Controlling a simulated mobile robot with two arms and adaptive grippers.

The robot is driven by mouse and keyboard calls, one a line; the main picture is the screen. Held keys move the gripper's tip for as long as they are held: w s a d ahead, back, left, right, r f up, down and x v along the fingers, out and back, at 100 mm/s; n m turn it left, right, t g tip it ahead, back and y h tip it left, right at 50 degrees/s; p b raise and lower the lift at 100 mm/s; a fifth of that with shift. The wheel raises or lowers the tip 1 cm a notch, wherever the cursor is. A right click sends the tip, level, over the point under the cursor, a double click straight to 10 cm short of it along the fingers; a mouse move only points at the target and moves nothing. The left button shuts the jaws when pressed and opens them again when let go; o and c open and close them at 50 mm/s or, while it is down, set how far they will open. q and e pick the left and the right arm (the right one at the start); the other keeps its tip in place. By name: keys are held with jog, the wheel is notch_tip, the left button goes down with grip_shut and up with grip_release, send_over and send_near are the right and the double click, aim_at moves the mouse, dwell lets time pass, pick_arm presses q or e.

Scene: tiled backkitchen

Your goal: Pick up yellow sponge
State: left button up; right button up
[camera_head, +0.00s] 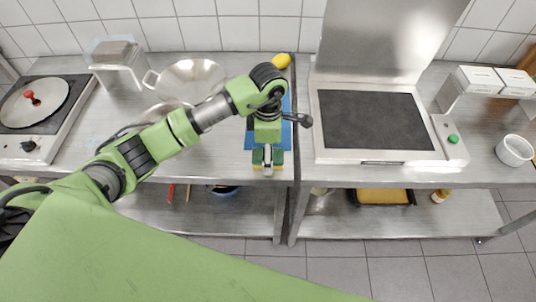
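My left arm reaches in from the left, and its gripper (267,164) points down at the front edge of the counter. Green and yellow parts of what looks like the sponge (278,158) show on both sides of the gripper, at the front of a blue board (288,130). The gripper hides the middle of the sponge, and I cannot tell whether the fingers are closed on it. My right gripper is not in view.
A yellow lemon-like item (281,61) lies behind my arm. Metal pans (190,80) stand to the left, partly behind my arm. An open grill (380,120) stands just right of the board. A white bowl (514,150) is at the far right.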

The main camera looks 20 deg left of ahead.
pick_arm(q)
jog(key=shift+f, duration=0.6)
jog(key=c, duration=0.8)
jog(key=shift+r, duration=0.15)
jog(key=shift+r+b, duration=0.2)
jog(key=shift+b, duration=0.1)
notch_tip(320, 180, up, 2)
jog(key=shift+w+a+r+b, duration=0.1)
jog(key=shift+b, duration=0.65)
jog(key=s+a+r+b, duration=0.2)
jog(key=s+a+r, duration=0.1)
jog(key=s+r, duration=0.7)
jog(key=s, duration=0.3)
jog(key=shift+s+b, duration=0.3)
jog(key=shift+s, duration=0.1)
